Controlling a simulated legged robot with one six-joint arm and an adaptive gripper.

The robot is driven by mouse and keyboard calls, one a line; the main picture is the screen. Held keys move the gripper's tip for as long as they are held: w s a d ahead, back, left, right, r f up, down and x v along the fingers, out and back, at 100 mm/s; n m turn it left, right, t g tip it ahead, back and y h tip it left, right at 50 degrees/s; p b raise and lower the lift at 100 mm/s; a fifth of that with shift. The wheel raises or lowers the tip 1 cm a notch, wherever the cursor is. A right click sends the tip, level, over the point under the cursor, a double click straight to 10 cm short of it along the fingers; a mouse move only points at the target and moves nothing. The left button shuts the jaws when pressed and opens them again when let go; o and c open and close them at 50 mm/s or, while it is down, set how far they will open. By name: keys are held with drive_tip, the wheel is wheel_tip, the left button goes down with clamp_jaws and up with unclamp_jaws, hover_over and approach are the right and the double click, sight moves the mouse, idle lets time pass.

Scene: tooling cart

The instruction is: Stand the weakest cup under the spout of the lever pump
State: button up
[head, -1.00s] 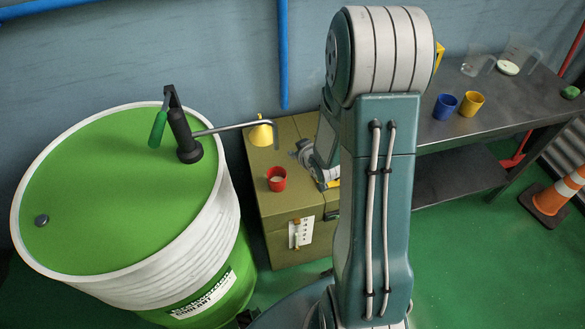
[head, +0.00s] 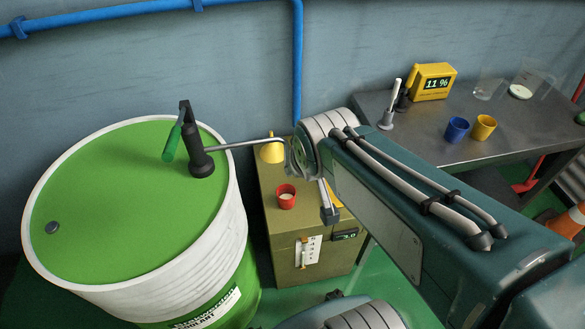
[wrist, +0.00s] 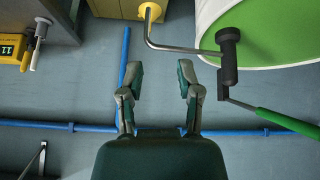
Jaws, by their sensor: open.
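The lever pump (head: 201,158) stands on the green drum with a black body and green handle. Its grey spout (head: 240,145) reaches right over an olive box. A yellow cone-shaped piece (head: 271,152) shows near the spout's end. A red cup (head: 286,200) with pale contents stands upright on the box. A blue cup (head: 456,130) and a yellow cup (head: 484,127) stand on the bench; their contents cannot be made out. My gripper (wrist: 158,82) is open and empty in the wrist view, facing the wall, with the spout (wrist: 180,48) beyond it; I cannot pick it out in the head view.
A yellow meter (head: 433,82) reading 11 % stands on the grey bench (head: 415,135), beside a white-handled tool (head: 391,105). Clear jugs stand behind the cups. The olive box (head: 290,245) carries a small display. A blue pipe (head: 298,65) runs along the wall.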

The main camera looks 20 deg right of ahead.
drive_tip(key=s+a+r+g+y, duration=0.1)
drive_tip(key=s+a+r, duration=0.1)
drive_tip(key=s, duration=0.4)
drive_tip(key=shift+s+a+r, duration=0.15)
drive_tip(key=shift+s+a, duration=0.25)
idle(0.8)
